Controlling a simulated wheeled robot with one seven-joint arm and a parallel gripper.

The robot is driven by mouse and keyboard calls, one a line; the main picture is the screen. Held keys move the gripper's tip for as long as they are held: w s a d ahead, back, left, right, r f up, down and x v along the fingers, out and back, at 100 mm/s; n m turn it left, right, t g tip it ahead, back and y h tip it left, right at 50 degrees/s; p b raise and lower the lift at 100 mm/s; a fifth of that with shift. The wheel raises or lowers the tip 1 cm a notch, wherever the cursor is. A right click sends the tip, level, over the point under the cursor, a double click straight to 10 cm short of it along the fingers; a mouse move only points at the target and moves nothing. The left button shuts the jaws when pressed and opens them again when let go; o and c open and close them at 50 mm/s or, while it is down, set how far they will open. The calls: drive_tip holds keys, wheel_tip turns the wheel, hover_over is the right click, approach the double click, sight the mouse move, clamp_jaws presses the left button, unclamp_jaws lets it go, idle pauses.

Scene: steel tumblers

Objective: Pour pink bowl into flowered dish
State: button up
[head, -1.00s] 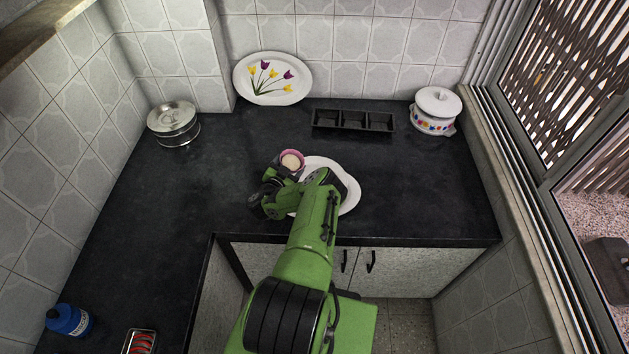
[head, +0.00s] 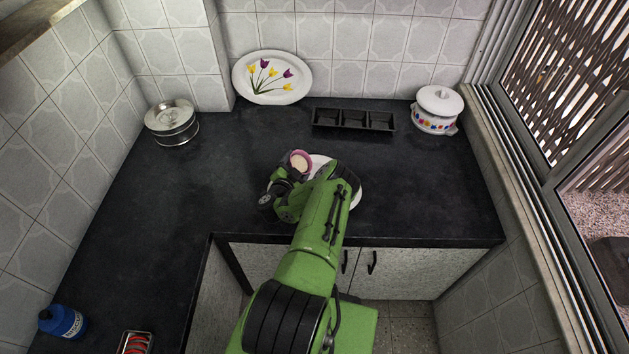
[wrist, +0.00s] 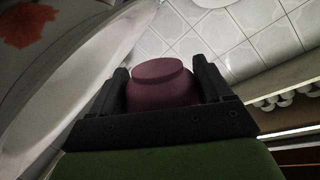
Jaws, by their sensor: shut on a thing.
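The pink bowl (head: 300,159) is held by my gripper (head: 284,177) above the left part of the white dish; a pale round area shows inside its rim. The bowl looks tilted towards the dish. In the wrist view, the dark pink bowl (wrist: 163,85) sits between the two black fingers of my gripper (wrist: 160,74), which are shut on it. The flowered dish (head: 357,195) lies on the dark counter, mostly hidden by my arm. In the wrist view, the dish (wrist: 80,75) fills the left side, with an orange flower on it. I cannot see whether anything has fallen into it.
A black three-part tray (head: 353,119) lies behind. A tulip platter (head: 272,78) leans on the back wall. A steel container (head: 172,122) stands left, a lidded white pot (head: 436,110) right. A blue bottle (head: 63,321) is at front left. The counter right of the dish is clear.

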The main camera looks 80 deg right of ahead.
drive_tip(key=shift+s+r+m+b, duration=0.25)
drive_tip(key=shift+s+m+b, duration=0.15)
drive_tip(key=shift+s+m, duration=0.1)
drive_tip(key=shift+r+m+t+b, duration=0.2)
drive_tip(key=shift+m+t+b, duration=0.1)
drive_tip(key=shift+m+b, duration=0.2)
drive_tip(key=shift+r+m+b, duration=0.15)
drive_tip(key=shift+m+b, duration=0.15)
drive_tip(key=shift+b, duration=0.05)
drive_tip(key=shift+s+f+m+b, duration=0.15)
drive_tip(key=shift+m+b, duration=0.25)
drive_tip(key=shift+b, duration=0.55)
drive_tip(key=shift+f+m+b, duration=0.2)
drive_tip(key=shift+m+b, duration=0.2)
drive_tip(key=shift+b, duration=0.5)
drive_tip(key=shift+s+r+m+t+b, duration=0.3)
drive_tip(key=shift+m+b, duration=0.5)
drive_tip(key=shift+b, duration=1.05)
drive_tip(key=shift+s+a+f+m+t+h+b, duration=0.1)
drive_tip(key=shift+s+f+m+t+h+b, duration=0.2)
drive_tip(key=shift+m+b, duration=1)
drive_tip(key=shift+s+b, duration=0.1)
drive_tip(key=shift+b, duration=1.2)
